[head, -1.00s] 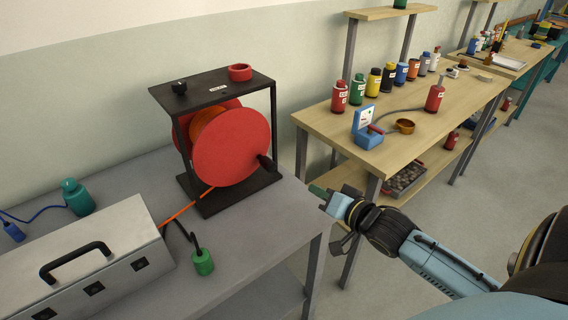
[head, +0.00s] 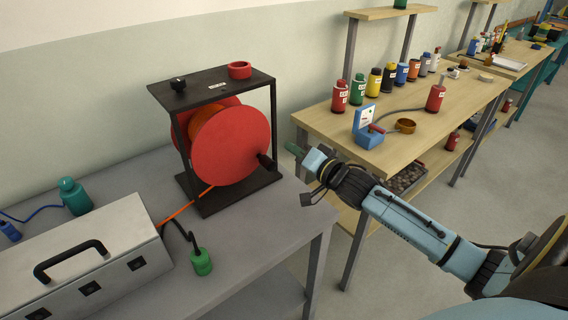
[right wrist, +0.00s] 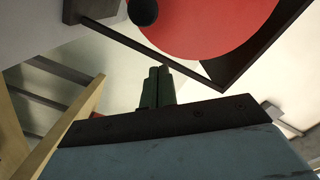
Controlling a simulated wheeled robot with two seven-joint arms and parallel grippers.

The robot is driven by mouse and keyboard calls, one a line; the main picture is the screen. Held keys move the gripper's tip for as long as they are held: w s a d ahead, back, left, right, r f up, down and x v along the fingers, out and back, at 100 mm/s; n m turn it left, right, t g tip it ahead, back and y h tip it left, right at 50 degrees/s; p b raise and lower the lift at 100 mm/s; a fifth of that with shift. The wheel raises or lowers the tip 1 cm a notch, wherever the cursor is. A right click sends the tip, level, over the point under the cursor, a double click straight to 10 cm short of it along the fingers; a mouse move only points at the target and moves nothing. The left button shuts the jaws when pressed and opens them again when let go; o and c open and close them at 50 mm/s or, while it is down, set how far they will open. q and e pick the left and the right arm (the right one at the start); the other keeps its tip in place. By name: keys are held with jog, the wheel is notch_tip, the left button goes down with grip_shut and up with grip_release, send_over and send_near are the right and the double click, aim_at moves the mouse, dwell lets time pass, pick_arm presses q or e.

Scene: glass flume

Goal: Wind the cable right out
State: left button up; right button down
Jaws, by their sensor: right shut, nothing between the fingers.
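The red cable reel (head: 232,147) stands in a black frame (head: 226,92) on the grey bench; it also shows at the top of the right wrist view (right wrist: 200,25). Its dark crank handle (head: 265,161) sticks out low on the right of the disc; its dark round knob also shows in the right wrist view (right wrist: 143,12). The orange cable (head: 184,208) runs from the reel down to the left, towards the grey case. My right gripper (head: 293,150) is shut and empty, just right of the reel and apart from the handle. My left gripper is not in view.
A grey metal case (head: 80,262) with a black handle, a green plug (head: 202,262) and a teal bottle (head: 74,197) are on the grey bench (head: 270,225). A wooden bench (head: 455,112) with several bottles stands behind my right arm.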

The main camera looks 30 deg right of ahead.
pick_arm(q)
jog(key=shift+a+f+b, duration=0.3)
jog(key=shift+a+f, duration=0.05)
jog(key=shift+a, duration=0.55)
pick_arm(e)
jog(key=a+f, duration=0.1)
jog(key=a, duration=0.1)
jog(key=a+f, duration=0.1)
jog(key=shift+w+f, duration=0.25)
jog(key=shift+f, duration=0.05)
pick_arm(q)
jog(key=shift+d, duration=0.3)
pick_arm(e)
jog(key=shift+a, duration=0.1)
